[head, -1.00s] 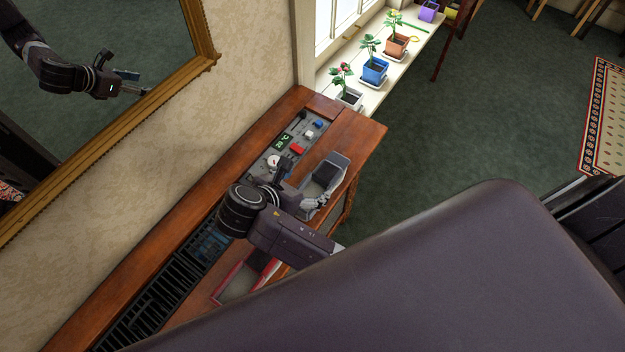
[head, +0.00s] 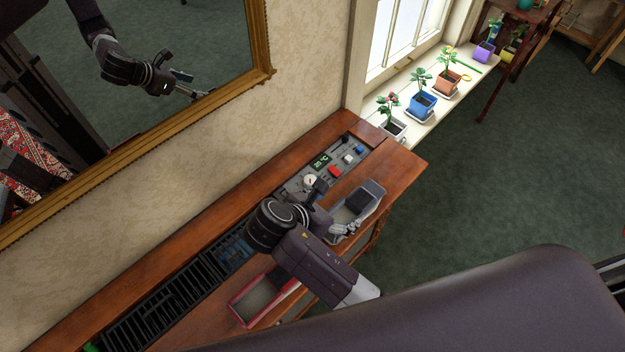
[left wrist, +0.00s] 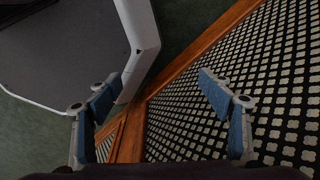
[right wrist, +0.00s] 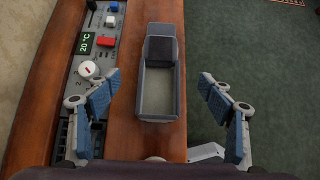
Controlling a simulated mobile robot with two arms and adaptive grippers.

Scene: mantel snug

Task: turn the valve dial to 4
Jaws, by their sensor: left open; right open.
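The valve dial is a round white knob with a red mark, on the grey control panel; it shows in the right wrist view (right wrist: 88,70) and the head view (head: 310,180). In the head view the right gripper (head: 334,208) partly covers the panel area. My left gripper (left wrist: 158,80) is open and empty, seen only in its wrist view and apart from the panel.
The panel (right wrist: 107,42) also has a 20 °C display (right wrist: 86,43), a red button (right wrist: 106,41) and a blue switch (right wrist: 114,6). A red-rimmed tray (head: 240,316) and black grille (head: 165,307) lie along the mantel.

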